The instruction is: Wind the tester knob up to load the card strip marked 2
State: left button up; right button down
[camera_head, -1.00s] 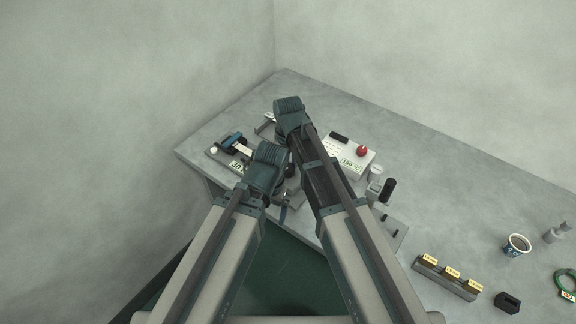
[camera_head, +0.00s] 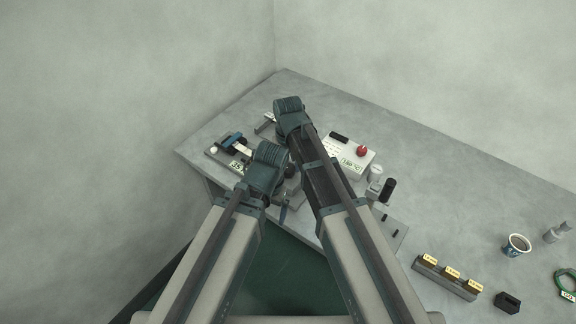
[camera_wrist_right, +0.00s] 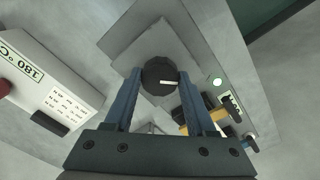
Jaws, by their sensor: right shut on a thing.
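The tester (camera_head: 217,153) is a grey plate at the left of the bench in the head view, with a small number display (camera_head: 237,165) and a blue and black clamp (camera_head: 234,139) beside a pale strip (camera_head: 244,149). In the right wrist view, its round black knob (camera_wrist_right: 159,72) with a white mark sits between the two blue fingers of my right gripper (camera_wrist_right: 158,84), which is shut on it. I cannot read a 2 on any strip.
A white box (camera_head: 345,156) with a red knob (camera_head: 362,150) and a 180 °C display stands right of my right arm. The far bench is clear.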

aim_at(288, 167)
dwell(0.4)
jog(key=shift+c, duration=1.1)
grip_release()
jog(key=shift+r, duration=0.1)
notch_tip(288, 167, up, 14)
jog(key=p, duration=1.3)
jog(key=shift+f+p, duration=0.2)
jog(key=shift+p, duration=0.2)
